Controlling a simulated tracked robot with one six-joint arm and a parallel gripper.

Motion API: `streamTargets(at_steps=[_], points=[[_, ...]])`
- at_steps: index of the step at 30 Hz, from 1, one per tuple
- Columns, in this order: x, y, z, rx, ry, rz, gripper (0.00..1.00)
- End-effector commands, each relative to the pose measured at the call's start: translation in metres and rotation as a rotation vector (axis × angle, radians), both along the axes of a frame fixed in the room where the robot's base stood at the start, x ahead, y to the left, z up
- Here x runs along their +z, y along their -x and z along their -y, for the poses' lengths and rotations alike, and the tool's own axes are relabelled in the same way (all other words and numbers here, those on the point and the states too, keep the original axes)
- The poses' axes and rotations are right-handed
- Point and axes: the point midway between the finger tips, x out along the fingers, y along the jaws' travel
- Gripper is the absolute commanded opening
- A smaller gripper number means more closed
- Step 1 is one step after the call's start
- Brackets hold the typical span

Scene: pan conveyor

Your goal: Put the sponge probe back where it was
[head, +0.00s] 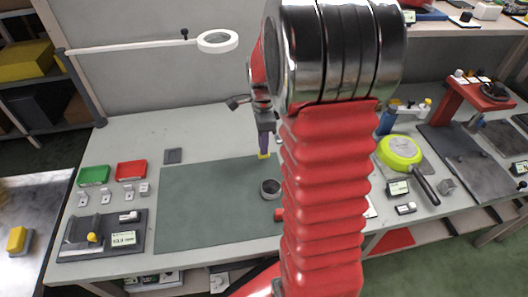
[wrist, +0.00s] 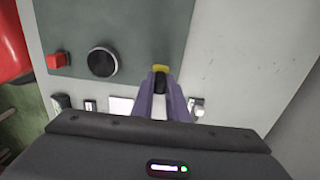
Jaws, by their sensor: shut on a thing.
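The sponge probe (wrist: 160,69) shows as a small yellow end with a dark body, between the purple fingers of my gripper (wrist: 160,84) in the wrist view. In the head view my gripper (head: 264,147) points down above the far right part of the green mat (head: 200,200), with the probe's yellow end (head: 263,156) below the fingertips. I cannot tell whether that end touches the mat. A round dark cup (head: 270,188) stands on the mat nearer to me, apart from the gripper; it also shows left of the fingers in the wrist view (wrist: 102,62).
A red block (head: 278,215) sits near the cup. Green (head: 94,176) and red (head: 131,170) trays and a scale (head: 123,239) are at the left. A green pan (head: 399,152) is at the right. A lamp arm (head: 130,45) spans the back left. Most of the mat is clear.

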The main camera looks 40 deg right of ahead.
Motion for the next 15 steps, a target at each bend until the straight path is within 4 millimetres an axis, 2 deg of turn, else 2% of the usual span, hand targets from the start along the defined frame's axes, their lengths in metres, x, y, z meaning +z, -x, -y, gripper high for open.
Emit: streamTargets(at_steps=[10,15], points=[[-0.003,0.0,0.0,0.0,0.0,0.0,0.0],[-0.02,0.001,0.0,0.0,-0.002,-0.004,0.0]])
